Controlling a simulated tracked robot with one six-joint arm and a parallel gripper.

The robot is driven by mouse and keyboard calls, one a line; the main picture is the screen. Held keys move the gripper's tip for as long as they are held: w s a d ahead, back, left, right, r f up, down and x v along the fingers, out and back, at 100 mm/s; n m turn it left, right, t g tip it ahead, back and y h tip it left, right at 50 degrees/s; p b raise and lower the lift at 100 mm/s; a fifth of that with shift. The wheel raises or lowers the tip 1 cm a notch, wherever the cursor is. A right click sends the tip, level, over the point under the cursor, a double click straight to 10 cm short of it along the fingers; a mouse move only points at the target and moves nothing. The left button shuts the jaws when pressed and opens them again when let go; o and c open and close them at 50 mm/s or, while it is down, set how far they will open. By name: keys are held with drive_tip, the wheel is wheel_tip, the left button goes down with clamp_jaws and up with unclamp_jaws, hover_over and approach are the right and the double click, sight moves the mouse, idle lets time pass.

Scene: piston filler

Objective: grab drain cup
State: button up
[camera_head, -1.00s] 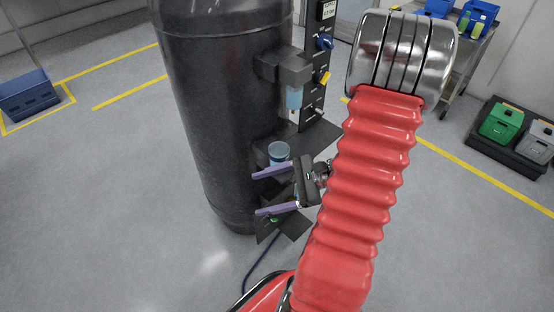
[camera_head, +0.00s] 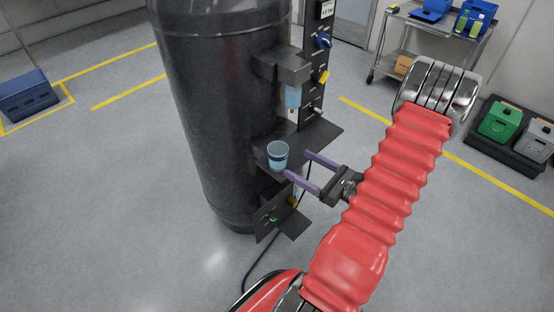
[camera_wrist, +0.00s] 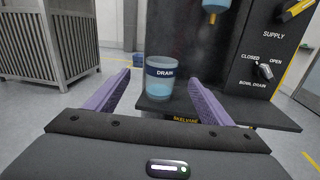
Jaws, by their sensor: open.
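The drain cup (camera_head: 278,156) is a clear bluish cup on a black shelf of the dark tank. In the wrist view the cup (camera_wrist: 160,76), marked DRAIN, stands upright with some blue liquid in it. My gripper (camera_head: 298,166) is open, with purple fingers pointing at the shelf from the right. In the wrist view the fingers of my gripper (camera_wrist: 159,90) are spread wide, and the cup shows between them, a little beyond the tips. Nothing is between the fingers.
The black tank (camera_head: 225,100) stands behind the cup. A spout with a blue bowl (camera_head: 292,96) hangs above the shelf. The control panel (camera_wrist: 272,50) with a BOWL DRAIN lever is at the right. A lower black plate (camera_head: 290,225) juts out below. Open floor lies around.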

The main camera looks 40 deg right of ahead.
sight(270, 147)
drive_tip(key=shift+w, duration=0.1)
drive_tip(key=w, duration=0.2)
drive_tip(key=w+a, duration=0.1)
drive_tip(key=w, duration=0.4)
drive_tip(key=shift+w+a, duration=0.15)
drive_tip(key=shift+w, duration=0.5)
drive_tip(key=shift+w, duration=0.1)
drive_tip(key=shift+w+a, duration=0.15)
drive_tip(key=shift+w, duration=1.1)
drive_tip(key=shift+w+a, duration=0.1)
drive_tip(key=shift+w, duration=1.15)
drive_tip(key=shift+c, duration=0.5)
drive_tip(key=c, duration=1.1)
